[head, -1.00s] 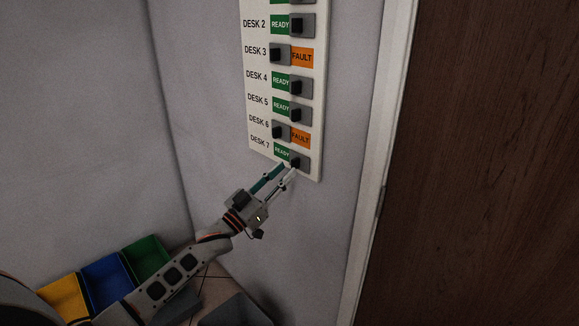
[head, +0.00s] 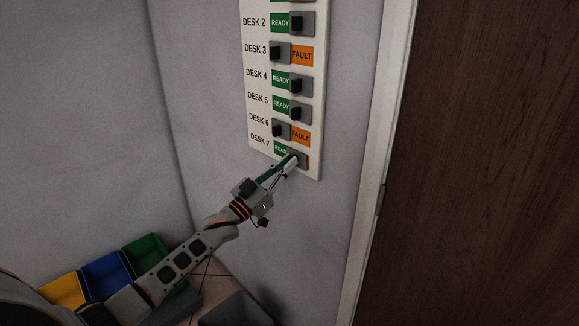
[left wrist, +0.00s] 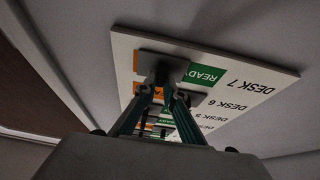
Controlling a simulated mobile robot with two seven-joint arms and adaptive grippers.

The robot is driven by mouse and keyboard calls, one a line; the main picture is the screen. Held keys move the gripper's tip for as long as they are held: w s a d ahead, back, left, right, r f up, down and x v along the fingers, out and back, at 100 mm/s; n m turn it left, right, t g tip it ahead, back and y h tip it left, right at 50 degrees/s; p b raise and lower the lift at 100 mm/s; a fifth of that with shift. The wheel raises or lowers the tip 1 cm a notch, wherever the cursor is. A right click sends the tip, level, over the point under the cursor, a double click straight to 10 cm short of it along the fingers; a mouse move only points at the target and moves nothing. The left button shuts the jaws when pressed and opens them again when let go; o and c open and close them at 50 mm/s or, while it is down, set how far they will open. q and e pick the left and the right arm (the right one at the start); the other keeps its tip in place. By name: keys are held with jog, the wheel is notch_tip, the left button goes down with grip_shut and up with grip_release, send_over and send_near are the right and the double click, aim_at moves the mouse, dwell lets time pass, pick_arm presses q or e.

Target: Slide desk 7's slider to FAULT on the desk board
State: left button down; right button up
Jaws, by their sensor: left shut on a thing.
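The white desk board (head: 319,110) hangs on the wall in the head view, with desk 7 as its lowest row. Desk 7's slider (head: 302,161) has a dark knob on a grey plate. Its green READY label (head: 280,149) is partly visible on the left, and a thin orange sliver shows at the plate's right edge. My left gripper (head: 291,158) is shut on the knob, its fingers hiding part of the row. In the left wrist view the board is upside down, with the fingers around the knob (left wrist: 160,70) beside READY (left wrist: 203,74). My right gripper is not in view.
Desk 6's slider (head: 280,130) sits just above, with its orange FAULT label showing. A brown door (head: 480,160) and its pale frame stand to the right. Yellow (head: 62,292), blue (head: 104,276) and green (head: 147,252) bins lie low on the left.

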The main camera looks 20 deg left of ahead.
pick_arm(q)
jog(key=a, duration=0.2)
jog(key=w+a+b, duration=0.1)
jog(key=w+a, duration=0.1)
jog(key=a, duration=0.1)
jog(key=shift+w+a+f, duration=0.1)
jog(key=shift+w+a, duration=0.1)
jog(key=shift+a, duration=0.1)
jog(key=shift+w+a, duration=0.1)
jog(key=shift+a, duration=0.25)
jog(key=shift+a+r, duration=0.1)
jog(key=shift+r, duration=0.1)
jog(key=c, duration=2.1)
grip_release()
jog(key=shift+w+a, duration=0.1)
jog(key=shift+c, duration=0.2)
